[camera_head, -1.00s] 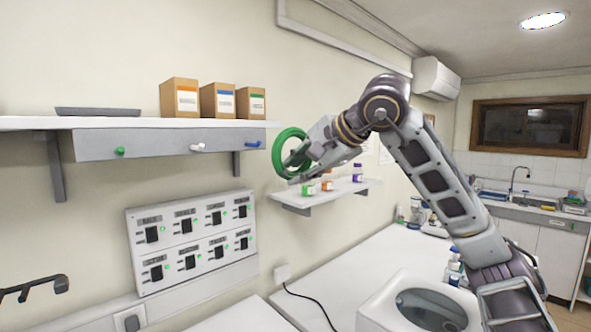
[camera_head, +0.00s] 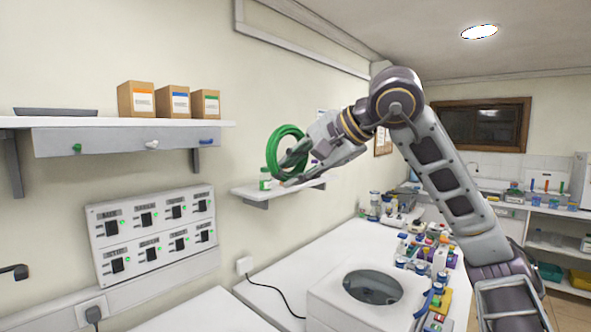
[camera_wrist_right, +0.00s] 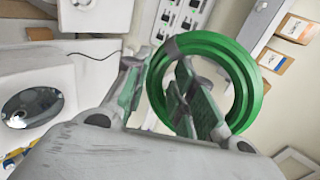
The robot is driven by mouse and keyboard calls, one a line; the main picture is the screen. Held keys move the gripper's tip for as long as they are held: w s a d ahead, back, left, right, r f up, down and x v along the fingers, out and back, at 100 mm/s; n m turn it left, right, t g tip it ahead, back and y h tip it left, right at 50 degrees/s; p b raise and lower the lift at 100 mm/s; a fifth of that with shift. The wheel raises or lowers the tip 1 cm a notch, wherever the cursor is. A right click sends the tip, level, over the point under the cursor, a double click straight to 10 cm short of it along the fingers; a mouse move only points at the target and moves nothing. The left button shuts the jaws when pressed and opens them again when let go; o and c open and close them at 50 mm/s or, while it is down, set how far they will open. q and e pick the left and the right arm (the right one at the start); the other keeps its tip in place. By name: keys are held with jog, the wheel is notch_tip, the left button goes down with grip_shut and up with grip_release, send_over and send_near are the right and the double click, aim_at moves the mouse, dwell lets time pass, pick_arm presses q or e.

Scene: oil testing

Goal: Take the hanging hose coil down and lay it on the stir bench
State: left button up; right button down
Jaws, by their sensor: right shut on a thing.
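The green hose coil (camera_head: 272,152) is held in the air by my right gripper (camera_head: 288,163), in front of the wall and the small shelf. In the right wrist view the coil (camera_wrist_right: 236,68) is a ring, and the fingers of my right gripper (camera_wrist_right: 190,98) are closed on its near side. The coil is clear of the peg rail (camera_head: 120,140), whose green, white and blue pegs are empty. A white bench (camera_head: 335,243) runs along the wall below. I cannot tell which surface is the stir bench. My left gripper is not in view.
A white machine with a round lid (camera_head: 330,300) stands on the bench, with many bottles and vials (camera_head: 425,255) beyond it. The small wall shelf (camera_head: 250,190) is close behind the coil. Boxes (camera_head: 173,101) stand on the upper shelf. A switch panel (camera_head: 150,235) is on the wall.

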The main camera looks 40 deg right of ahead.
jog(key=shift+s, duration=0.1)
dwell(0.5)
jog(key=shift+r, duration=0.1)
jog(key=shift+r+p, duration=0.6)
jog(key=shift+p, duration=0.2)
jog(key=shift+r, duration=0.1)
jog(key=shift+s, duration=0.1)
jog(key=s+d+b, duration=0.1)
jog(key=s+b, duration=0.1)
jog(key=s, duration=0.4)
jog(key=shift+s+d, duration=0.15)
jog(key=shift+s, duration=0.15)
dwell(0.9)
dwell(0.4)
